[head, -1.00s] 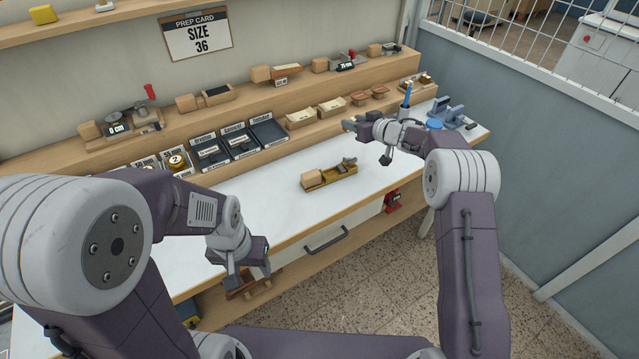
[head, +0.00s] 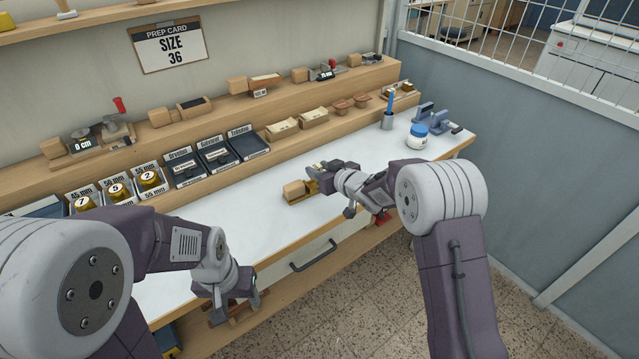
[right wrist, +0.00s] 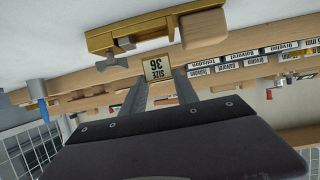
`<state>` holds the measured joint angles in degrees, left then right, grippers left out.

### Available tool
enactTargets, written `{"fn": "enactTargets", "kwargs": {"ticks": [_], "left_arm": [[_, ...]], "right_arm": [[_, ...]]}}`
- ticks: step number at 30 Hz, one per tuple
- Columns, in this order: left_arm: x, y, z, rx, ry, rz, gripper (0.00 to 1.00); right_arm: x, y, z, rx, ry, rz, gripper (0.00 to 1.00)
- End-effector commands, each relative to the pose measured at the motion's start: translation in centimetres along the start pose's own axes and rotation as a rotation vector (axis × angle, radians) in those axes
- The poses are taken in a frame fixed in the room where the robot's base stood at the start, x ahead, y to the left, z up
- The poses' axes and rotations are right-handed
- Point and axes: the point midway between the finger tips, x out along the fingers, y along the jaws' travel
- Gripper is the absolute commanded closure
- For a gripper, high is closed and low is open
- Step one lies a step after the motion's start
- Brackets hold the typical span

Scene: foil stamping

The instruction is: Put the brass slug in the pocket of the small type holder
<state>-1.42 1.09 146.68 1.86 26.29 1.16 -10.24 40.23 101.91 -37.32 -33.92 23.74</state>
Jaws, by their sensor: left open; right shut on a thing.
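The small type holder (head: 297,193) lies on the white bench, a brass body with a wooden handle block at its left end. My right gripper (head: 325,174) is at the holder's right part in the head view and hides some of it. In the right wrist view the holder (right wrist: 130,35) shows its brass body, wooden handle and grey thumbscrew. The right gripper is shut on the brass slug (right wrist: 156,69), whose face reads SIZE 36, upside down there. The slug is close to the holder; I cannot tell whether they touch. My left gripper (head: 236,303) is open and empty at the bench's front edge.
Trays with brass reels (head: 148,178) and dark labelled trays (head: 215,155) line the bench's back. A blue-lidded jar (head: 417,136) and pen cup (head: 387,121) stand at the right. The bench between holder and left arm is clear.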

Motion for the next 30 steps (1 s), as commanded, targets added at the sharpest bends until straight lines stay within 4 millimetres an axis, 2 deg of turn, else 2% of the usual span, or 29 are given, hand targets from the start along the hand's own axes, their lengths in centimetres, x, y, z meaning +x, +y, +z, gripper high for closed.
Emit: {"fn": "enactTargets", "kwargs": {"ticks": [3, 9, 20, 21, 23, 30], "left_arm": [[0.1, 0.0, 0.0, 0.000, 0.000, 0.000, 0.44], [0.9, 0.0, 0.1, 0.000, 0.000, 0.000, 0.44], [1.2, 0.0, 0.1, 0.000, 0.000, 0.000, 0.44], [1.1, 0.0, 0.1, 0.000, 0.000, 0.000, 0.44], [1.1, 0.0, 0.1, 0.000, 0.000, 0.000, 0.44], [1.0, 0.0, 0.1, 0.000, 0.000, 0.000, 0.44]], "right_arm": [[0.2, 0.0, 0.5, 0.001, 0.001, 0.000, 1.00], [1.5, 0.0, 3.6, 0.001, -0.001, -0.001, 1.00], [1.7, 0.1, 4.0, 0.000, 0.002, 0.000, 1.00], [1.7, 0.1, 4.0, 0.000, 0.001, 0.000, 0.59], [1.7, 0.0, 4.0, 0.000, 0.001, 0.000, 0.42], [1.7, 0.0, 3.9, 0.000, 0.000, -0.001, 0.42]]}}
